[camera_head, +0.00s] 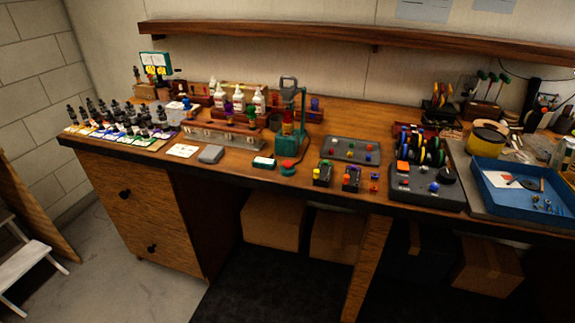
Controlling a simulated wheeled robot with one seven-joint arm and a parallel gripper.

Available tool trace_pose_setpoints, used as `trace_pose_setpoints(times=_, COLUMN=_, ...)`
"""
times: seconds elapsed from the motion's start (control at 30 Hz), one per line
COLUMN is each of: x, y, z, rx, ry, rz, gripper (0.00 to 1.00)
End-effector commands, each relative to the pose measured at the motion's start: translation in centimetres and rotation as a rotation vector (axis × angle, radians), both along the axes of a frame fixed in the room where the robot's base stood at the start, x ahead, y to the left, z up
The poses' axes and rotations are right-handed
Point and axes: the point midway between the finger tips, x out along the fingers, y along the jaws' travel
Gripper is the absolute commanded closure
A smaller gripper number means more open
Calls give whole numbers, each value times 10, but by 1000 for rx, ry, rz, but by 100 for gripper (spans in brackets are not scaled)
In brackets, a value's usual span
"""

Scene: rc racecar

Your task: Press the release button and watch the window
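On the workbench (335,115), a green stand (303,110) with a grey ring-shaped top (289,84) holds a coloured upright part. A small round red-and-green button-like piece (288,168) sits at the bench's front edge, just in front of the stand. To its left lies a small dark box with a pale face (263,162), which may be a display window. I cannot tell for certain which piece is the release button or which is the window. My gripper is not in view.
Dark bottles (115,118), white bottles (238,102) and a grey block (211,154) stand left. Small coloured parts (352,178), a dark control box (425,192) and a blue tray (525,203) stand right. A shelf (330,36) runs above. Cardboard boxes (275,222) sit below.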

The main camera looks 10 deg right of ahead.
Motion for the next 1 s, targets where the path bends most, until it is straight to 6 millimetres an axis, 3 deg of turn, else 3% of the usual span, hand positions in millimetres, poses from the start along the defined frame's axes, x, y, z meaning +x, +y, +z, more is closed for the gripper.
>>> trace_pose_setpoints(times=0.3, x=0, y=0, z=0, rx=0, ry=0, rz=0, gripper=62)
trace_pose_setpoints(times=0.7, x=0, y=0, z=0, rx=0, ry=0, rz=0, gripper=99)
trace_pose_setpoints(times=1.0, x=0, y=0, z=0, rx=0, ry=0, rz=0, gripper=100)
